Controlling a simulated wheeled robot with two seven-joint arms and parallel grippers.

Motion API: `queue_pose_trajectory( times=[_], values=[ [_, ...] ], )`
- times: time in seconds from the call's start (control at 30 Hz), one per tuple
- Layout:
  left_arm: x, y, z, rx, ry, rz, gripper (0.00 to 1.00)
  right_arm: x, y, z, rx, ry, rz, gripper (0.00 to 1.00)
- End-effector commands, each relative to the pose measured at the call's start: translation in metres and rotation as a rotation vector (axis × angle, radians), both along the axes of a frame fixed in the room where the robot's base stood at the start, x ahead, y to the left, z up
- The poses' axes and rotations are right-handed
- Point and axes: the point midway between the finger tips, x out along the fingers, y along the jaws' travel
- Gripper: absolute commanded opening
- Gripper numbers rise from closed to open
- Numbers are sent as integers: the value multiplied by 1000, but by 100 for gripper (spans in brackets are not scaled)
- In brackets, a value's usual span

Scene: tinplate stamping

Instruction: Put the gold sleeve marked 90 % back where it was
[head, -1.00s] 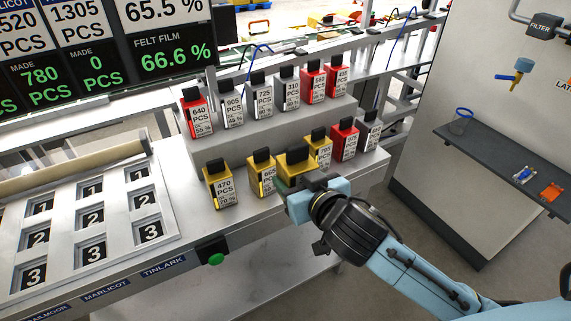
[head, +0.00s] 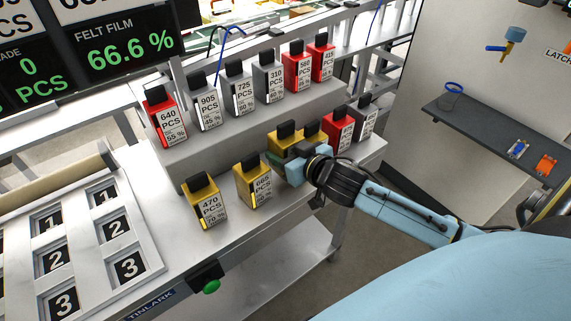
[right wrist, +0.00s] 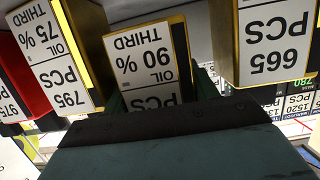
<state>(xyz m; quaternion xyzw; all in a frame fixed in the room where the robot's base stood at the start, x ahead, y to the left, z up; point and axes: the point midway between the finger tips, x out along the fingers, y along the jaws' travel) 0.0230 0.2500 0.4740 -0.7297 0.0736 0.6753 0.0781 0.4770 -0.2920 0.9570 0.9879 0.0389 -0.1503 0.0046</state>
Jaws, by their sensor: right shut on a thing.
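My right gripper (head: 283,158) is shut on the gold sleeve marked 90 % (head: 284,140), which has a black top. It holds the sleeve in the gap between the gold 665 sleeve (head: 252,186) and the gold 795 sleeve (head: 315,131). In the right wrist view, the 90 % label of the held sleeve (right wrist: 150,55) shows upside down between the gripper fingers (right wrist: 160,95), with the 795 sleeve (right wrist: 62,60) left and the 665 sleeve (right wrist: 268,40) right. The held sleeve's base is hidden, so I cannot tell whether it touches the shelf. My left gripper is not in view.
The front row also has the gold 470 sleeve (head: 205,205), a red sleeve (head: 339,129) and a grey sleeve (head: 364,118). Red and grey sleeves stand on the raised step (head: 225,142) behind. A numbered board (head: 90,235) lies at the left.

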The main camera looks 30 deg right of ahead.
Motion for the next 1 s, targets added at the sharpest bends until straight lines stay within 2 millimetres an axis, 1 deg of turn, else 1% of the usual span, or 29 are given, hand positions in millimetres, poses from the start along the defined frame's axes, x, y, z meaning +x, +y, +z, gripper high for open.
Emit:
queue_pose_trajectory(
  times=[0.1,0.3,0.37,0.6,0.73,0.77,0.8,0.83,1.0],
  values=[
    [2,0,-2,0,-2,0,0,1,0,-5,-1,-6,1,9],
    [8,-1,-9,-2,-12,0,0,1,0,-31,1,-6,1,9],
    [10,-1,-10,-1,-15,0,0,1,0,-36,-1,-6,1,9],
    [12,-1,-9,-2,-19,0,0,1,0,-35,-2,-8,2,9],
    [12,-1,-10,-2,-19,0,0,1,0,-39,-1,-7,2,9],
    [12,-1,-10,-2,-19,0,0,0,0,-41,-2,-1,1,61],
    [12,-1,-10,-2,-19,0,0,0,0,-41,-2,-1,1,66],
    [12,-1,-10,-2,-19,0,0,0,0,-41,-2,-1,1,67],
    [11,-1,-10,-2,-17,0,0,0,0,-40,-2,-1,0,67]
  ],
)
